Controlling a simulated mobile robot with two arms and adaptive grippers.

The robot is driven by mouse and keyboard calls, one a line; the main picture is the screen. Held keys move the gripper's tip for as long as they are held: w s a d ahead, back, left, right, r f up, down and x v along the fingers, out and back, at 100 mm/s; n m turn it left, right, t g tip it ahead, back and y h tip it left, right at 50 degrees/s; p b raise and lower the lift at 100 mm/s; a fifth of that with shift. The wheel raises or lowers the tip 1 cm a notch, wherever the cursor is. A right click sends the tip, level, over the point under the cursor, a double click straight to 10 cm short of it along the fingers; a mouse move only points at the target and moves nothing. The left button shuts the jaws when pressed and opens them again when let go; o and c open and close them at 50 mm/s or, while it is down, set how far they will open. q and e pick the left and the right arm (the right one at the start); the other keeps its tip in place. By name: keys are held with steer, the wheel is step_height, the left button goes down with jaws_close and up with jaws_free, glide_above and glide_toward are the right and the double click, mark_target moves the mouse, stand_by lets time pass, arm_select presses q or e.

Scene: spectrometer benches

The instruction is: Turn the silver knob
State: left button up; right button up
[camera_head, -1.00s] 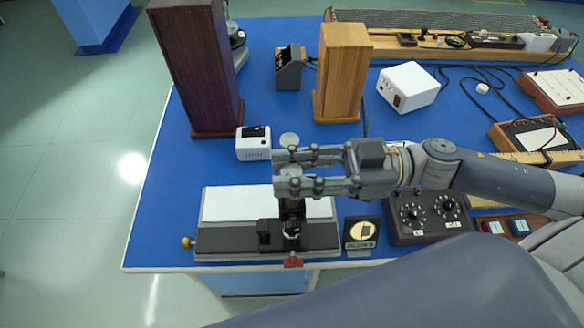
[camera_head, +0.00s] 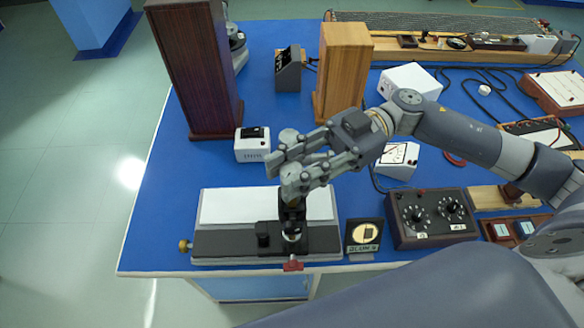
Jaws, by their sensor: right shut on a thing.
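My right gripper (camera_head: 281,176) comes in from the right over the black-based instrument (camera_head: 215,243) at the table's front left. Its two fingers point down and to the left and are shut around the top of the instrument's dark upright post (camera_head: 292,212). The silver knob between the fingers is mostly hidden by them. A pale grey round disc (camera_head: 288,137) shows just behind the fingers; I cannot tell whether it is part of the knob. My left gripper is not in view.
A white box (camera_head: 252,146) and a tall dark wooden box (camera_head: 196,70) stand behind on the left. A lighter wooden box (camera_head: 343,75) stands behind the gripper.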

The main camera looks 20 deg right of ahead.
steer(key=n+g, duration=0.1)
steer(key=g, duration=0.1)
steer(key=n+g+h, duration=0.1)
steer(key=n+g, duration=0.1)
steer(key=shift+w+a+h, duration=0.1)
steer(key=shift+h, duration=0.2)
steer(key=shift+n+g+h+b, duration=0.35)
steer(key=shift+n+g+h, duration=0.4)
steer(key=shift+g, duration=0.45)
steer(key=shift+f+n+g+h+b, duration=0.1)
steer(key=shift+n+g+h+b, duration=0.2)
steer(key=shift+n+g+h, duration=1.15)
steer(key=shift+g, duration=0.15)
steer(key=o, duration=1.1)
